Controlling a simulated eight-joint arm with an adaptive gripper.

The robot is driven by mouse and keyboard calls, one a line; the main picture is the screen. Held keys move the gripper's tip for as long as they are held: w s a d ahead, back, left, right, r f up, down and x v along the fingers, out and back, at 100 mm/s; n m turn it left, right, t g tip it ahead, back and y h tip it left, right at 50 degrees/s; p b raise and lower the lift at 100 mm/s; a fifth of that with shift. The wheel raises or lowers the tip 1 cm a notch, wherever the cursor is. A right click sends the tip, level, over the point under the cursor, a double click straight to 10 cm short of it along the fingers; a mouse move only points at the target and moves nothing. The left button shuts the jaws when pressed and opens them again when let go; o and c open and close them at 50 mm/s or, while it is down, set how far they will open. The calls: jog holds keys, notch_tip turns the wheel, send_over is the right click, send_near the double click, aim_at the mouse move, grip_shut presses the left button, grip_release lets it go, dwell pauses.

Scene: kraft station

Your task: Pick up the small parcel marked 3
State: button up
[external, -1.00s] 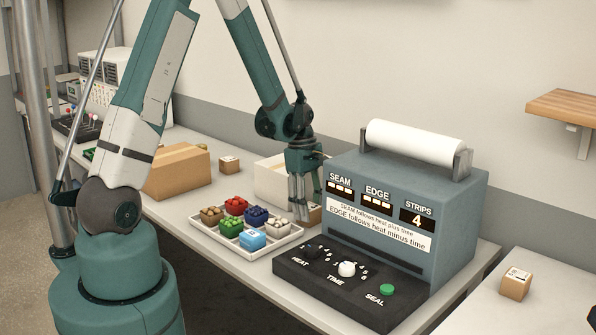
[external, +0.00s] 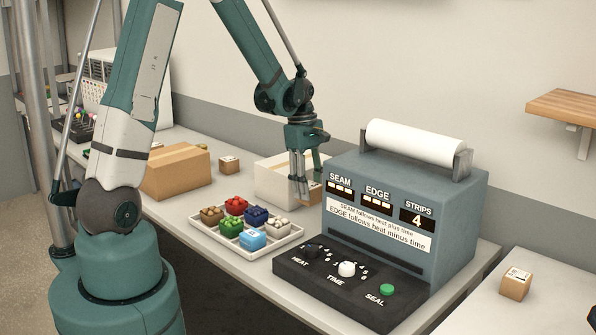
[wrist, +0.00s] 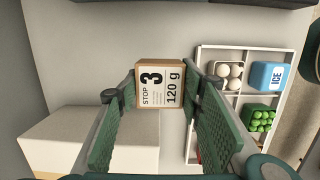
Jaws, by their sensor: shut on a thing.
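The small parcel marked 3 (wrist: 160,84) is a tan cardboard box with a white label reading STOP 3 and 120 g. In the wrist view it sits between the two green fingers of my gripper (wrist: 158,97), its label facing the camera. In the external view my gripper (external: 304,182) points down by the sealing machine and is shut on the parcel (external: 313,192). The parcel is partly hidden behind the fingers and appears held above the counter.
A white box (external: 270,182) stands close behind my gripper. A divided tray (external: 264,249) with coloured packs lies in front. The sealing machine (external: 455,230) stands close on the right. A large carton (external: 178,171) and small parcels (external: 229,165) (external: 515,284) stand elsewhere.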

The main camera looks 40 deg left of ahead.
jog(key=shift+r, duration=1.35)
